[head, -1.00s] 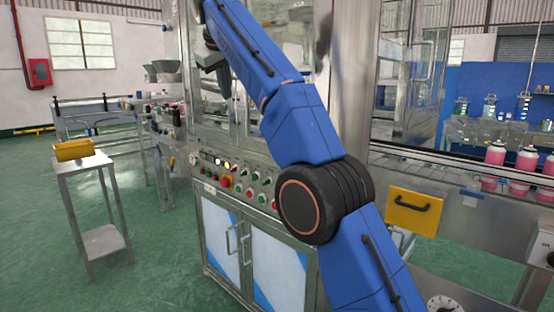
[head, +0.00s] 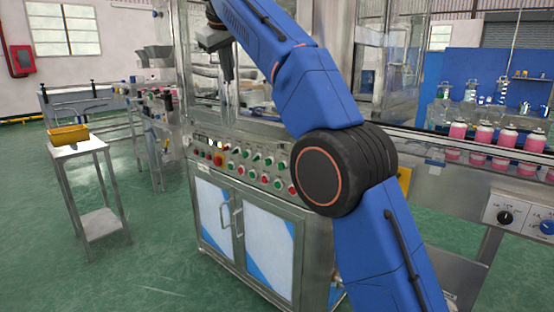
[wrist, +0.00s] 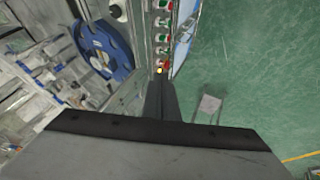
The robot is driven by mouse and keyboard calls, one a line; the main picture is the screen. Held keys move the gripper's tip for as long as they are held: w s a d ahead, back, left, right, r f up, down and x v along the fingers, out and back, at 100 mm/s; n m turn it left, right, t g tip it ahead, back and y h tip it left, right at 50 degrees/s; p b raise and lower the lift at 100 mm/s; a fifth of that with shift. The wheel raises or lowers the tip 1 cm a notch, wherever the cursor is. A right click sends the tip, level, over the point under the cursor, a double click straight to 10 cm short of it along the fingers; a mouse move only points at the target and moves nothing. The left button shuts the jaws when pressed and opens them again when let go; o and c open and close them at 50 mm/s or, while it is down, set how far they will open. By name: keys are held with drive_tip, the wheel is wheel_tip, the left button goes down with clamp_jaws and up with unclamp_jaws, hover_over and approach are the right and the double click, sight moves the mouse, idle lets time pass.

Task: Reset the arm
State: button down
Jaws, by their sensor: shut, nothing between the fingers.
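My blue arm rises from the lower right of the head view and bends at a black round joint. Its upper part leans up to the left. My gripper (head: 228,68) is at the top of the head view, pointing down in front of the machine's glazed front, above the button panel. In the wrist view my gripper (wrist: 161,82) shows as dark fingers close together, shut and empty. They are apart from the buttons behind them.
The machine's control panel (head: 240,160) has several red and green buttons. A steel side table (head: 101,190) with a yellow bin (head: 68,134) stands at left. Pink cans (head: 482,135) line the conveyor at right. Green floor (head: 140,275) is free at lower left.

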drive_tip(key=s+d+f+m, duration=0.1)
drive_tip(key=s+d+f, duration=0.3)
drive_tip(key=d, duration=0.6)
drive_tip(key=s+d+f+m+g, duration=0.1)
drive_tip(key=s+d+f+m, duration=0.15)
drive_tip(key=s+d, duration=0.55)
drive_tip(key=s+d+f+m, duration=0.1)
drive_tip(key=s+d+f, duration=0.25)
drive_tip(key=d, duration=0.85)
drive_tip(key=s+d+f+m, duration=0.1)
drive_tip(key=s+d+f, duration=0.3)
drive_tip(key=s+f, duration=0.6)
drive_tip(key=s+d+f+m+g, duration=0.1)
drive_tip(key=s+d+f, duration=0.3)
drive_tip(key=s+f, duration=0.6)
drive_tip(key=s+d+f+m, duration=0.3)
drive_tip(key=s+d+f, duration=0.2)
drive_tip(key=s+f, duration=0.4)
wheel_tip(320, 180, down, 5)
drive_tip(key=shift+s+f, duration=0.2)
drive_tip(key=shift+s, duration=0.2)
drive_tip(key=shift+d, duration=0.1)
